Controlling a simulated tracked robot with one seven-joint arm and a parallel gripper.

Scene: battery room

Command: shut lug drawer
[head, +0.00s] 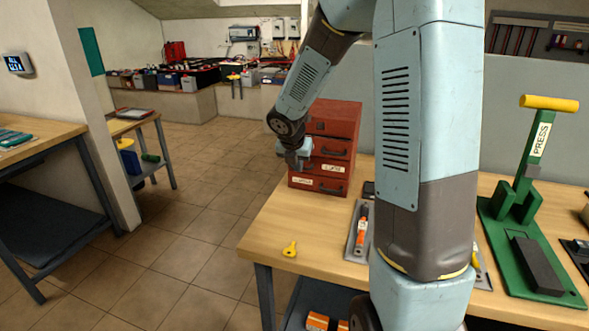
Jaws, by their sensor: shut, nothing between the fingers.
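A red drawer cabinet (340,115) stands at the back left of the wooden workbench. Its front shows several drawers with dark handles and small white labels, too small to read surely, so I cannot tell which is the lug drawer. No drawer clearly stands far out; a small gap cannot be judged from here. My gripper (297,163) points down, shut and empty, at the cabinet's left front, overlapping the left ends of the drawer fronts in the head view. I cannot tell whether it touches them. My arm hides part of the bench to the cabinet's right.
A yellow key-like piece (289,250) lies near the bench's left edge. A grey tray (353,249) with an orange-handled tool lies in front of the cabinet. A green press (530,215) stands at right. Bare bench top (290,215) lies left of the tray.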

